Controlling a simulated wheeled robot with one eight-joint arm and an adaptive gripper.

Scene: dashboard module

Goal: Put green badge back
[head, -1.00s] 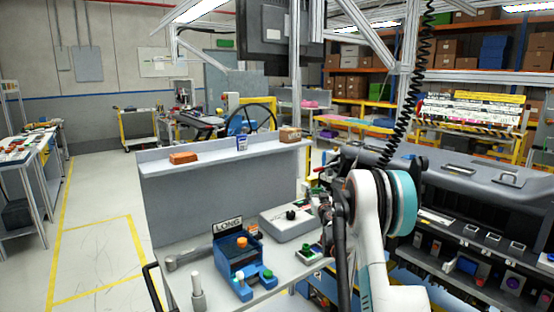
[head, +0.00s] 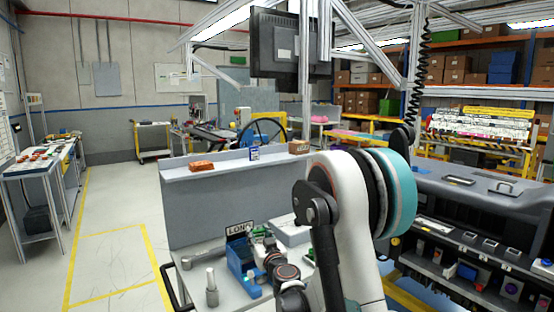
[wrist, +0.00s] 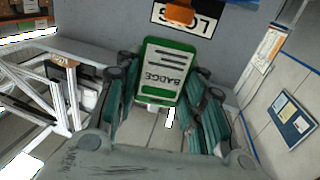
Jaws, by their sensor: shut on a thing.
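The green badge (wrist: 165,72), a green-framed card with a white face and the word BADGE, is between the teal fingers of my gripper (wrist: 160,82) in the wrist view. The gripper is shut on it. The gripper's fingers are mostly hidden there, close to the stand.
A grey box (head: 288,234) stands right of the blue stand, partly behind my arm. A metal post (head: 211,290) stands at the bench's front left. An orange-brown block (head: 201,165) and small boxes sit on the bench's back ledge. The dashboard rack (head: 480,225) is at right.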

